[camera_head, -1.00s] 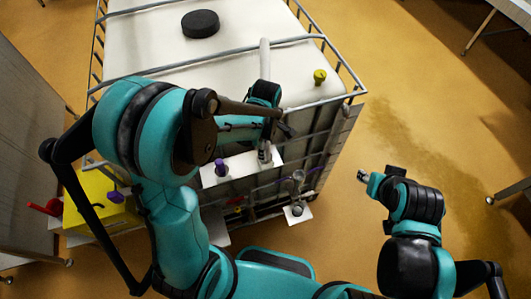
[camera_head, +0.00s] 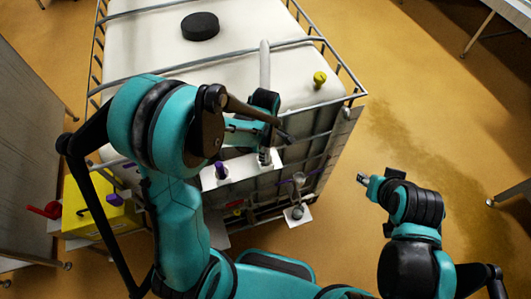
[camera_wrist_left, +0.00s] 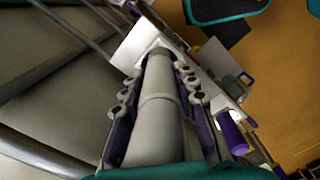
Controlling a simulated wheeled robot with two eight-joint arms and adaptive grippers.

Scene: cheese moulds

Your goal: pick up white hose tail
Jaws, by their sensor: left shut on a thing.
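The white hose tail (camera_head: 265,62) stands up at the front edge of the white tank in the head view. In the left wrist view it is a pale tube (camera_wrist_left: 158,120) running between the two fingers of my left gripper (camera_wrist_left: 158,98), which is shut on it. In the head view my left gripper (camera_head: 266,128) is around the tube, partly covered by my arm. The tube's lower end meets a white plate (camera_head: 238,178). My right gripper (camera_head: 364,180) is over the floor to the right, away from the hose; its jaw opening is too small to tell.
The caged white tank (camera_head: 150,45) has a black lid (camera_head: 200,25) and a yellow knob (camera_head: 319,77) on top. A purple knob (camera_head: 221,169) stands on the plate beside the hose. A yellow box (camera_head: 90,215) is at left.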

